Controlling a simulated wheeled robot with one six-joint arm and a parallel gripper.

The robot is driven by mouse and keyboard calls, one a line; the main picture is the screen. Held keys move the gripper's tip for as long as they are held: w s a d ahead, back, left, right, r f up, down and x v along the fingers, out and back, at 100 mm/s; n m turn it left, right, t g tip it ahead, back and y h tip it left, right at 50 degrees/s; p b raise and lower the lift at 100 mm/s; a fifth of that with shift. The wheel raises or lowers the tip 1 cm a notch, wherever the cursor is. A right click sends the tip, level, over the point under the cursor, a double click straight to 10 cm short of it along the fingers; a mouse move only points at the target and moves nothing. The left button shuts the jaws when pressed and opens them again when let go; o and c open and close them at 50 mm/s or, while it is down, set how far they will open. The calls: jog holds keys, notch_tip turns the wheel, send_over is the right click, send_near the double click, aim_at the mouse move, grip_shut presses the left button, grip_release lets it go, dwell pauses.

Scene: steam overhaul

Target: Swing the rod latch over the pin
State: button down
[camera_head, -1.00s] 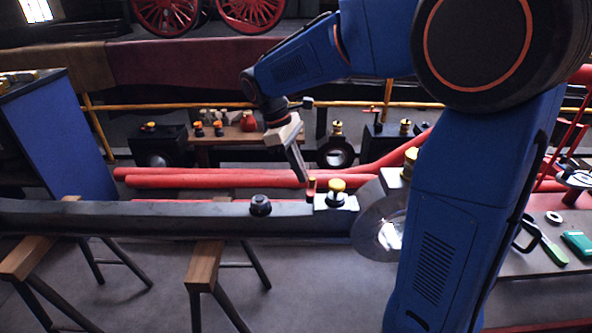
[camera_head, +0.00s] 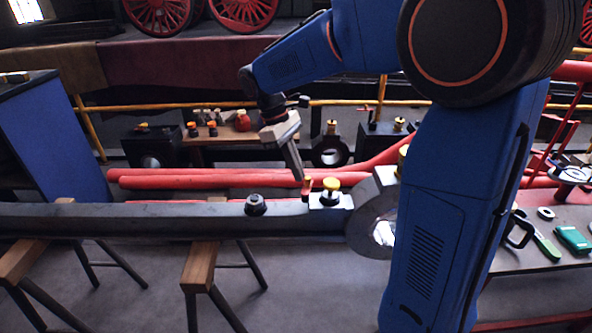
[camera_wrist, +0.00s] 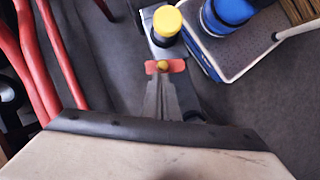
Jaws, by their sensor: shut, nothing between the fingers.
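The rod (camera_head: 150,220) is a long dark beam lying across wooden trestles, with a large bright ring end at its right. My gripper (camera_head: 300,180) is shut and empty, pointing down just left of the latch. In the wrist view its fingertips (camera_wrist: 166,82) reach the latch's edge; contact cannot be told. I cannot identify the pin for certain.
A dark bolt (camera_head: 255,205) stands on the rod to the left. Red pipes (camera_head: 210,180) run behind it. A bench (camera_head: 535,225) at right holds a green box (camera_head: 573,239) and tools. A blue panel (camera_head: 45,140) stands at the left.

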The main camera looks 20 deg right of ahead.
jog(key=d+m+y, duration=0.1)
jog(key=m, duration=0.1)
jog(key=d+m+y, duration=0.1)
jog(key=m, duration=0.2)
jog(key=s+d+m+g+y, duration=0.1)
jog(key=m, duration=0.2)
jog(key=shift+d, duration=0.3)
jog(key=shift+s+d+m+t+y, duration=0.1)
jog(key=shift+s+d+m+y, duration=0.25)
jog(key=shift+m, duration=1)
jog(key=shift+s+d+m+t+y, duration=0.15)
jog(key=shift+s+m+y, duration=0.35)
jog(key=shift+m, duration=0.9)
jog(key=shift+s+d+m+t+y, duration=0.1)
jog(key=shift+s+d+m+y, duration=0.3)
jog(key=shift+m, duration=0.95)
jog(key=shift+w+a+y, duration=0.15)
jog(key=shift+w+y, duration=0.05)
jog(key=shift+y, duration=0.05)
jog(key=w+d+r, duration=0.3)
jog(key=w+r, duration=0.4)
jog(key=r, duration=0.2)
jog(key=shift+d+r, duration=0.15)
jog(key=shift+d, duration=0.15)
jog(key=shift+s, duration=0.15)
